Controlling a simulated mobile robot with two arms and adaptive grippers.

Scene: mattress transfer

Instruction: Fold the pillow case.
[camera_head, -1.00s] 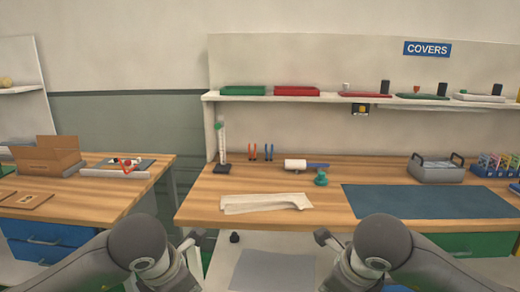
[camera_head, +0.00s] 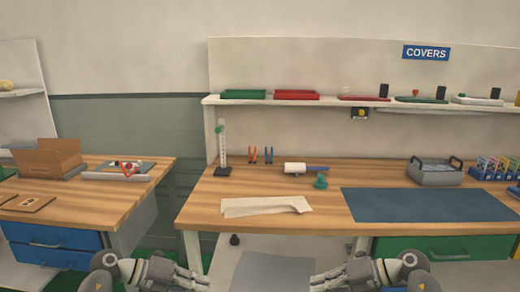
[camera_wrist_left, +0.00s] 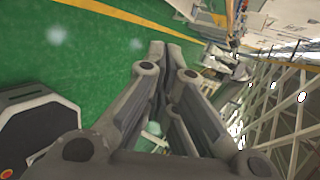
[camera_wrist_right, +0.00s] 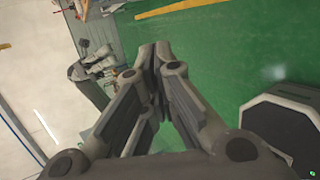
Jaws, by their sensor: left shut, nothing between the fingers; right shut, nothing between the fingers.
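The pillow case is a cream-white cloth (camera_head: 264,207) lying flat as a long narrow strip on the wooden table, near its front edge and left of the blue mat. Its right end is slanted and uneven. My left gripper (camera_head: 205,280) is low in front of the table, below the tabletop, shut and empty. Its closed fingers show in the left wrist view (camera_wrist_left: 170,60). My right gripper (camera_head: 315,280) is also low in front of the table, shut and empty, and its fingers show in the right wrist view (camera_wrist_right: 160,60). Neither gripper touches the cloth.
A blue mat (camera_head: 430,205) covers the table's right part. A white roll (camera_head: 295,168), a green object (camera_head: 321,181) and a grey basket (camera_head: 435,173) stand behind. A second table with an open cardboard box (camera_head: 45,160) is at left. Bare wood surrounds the cloth.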

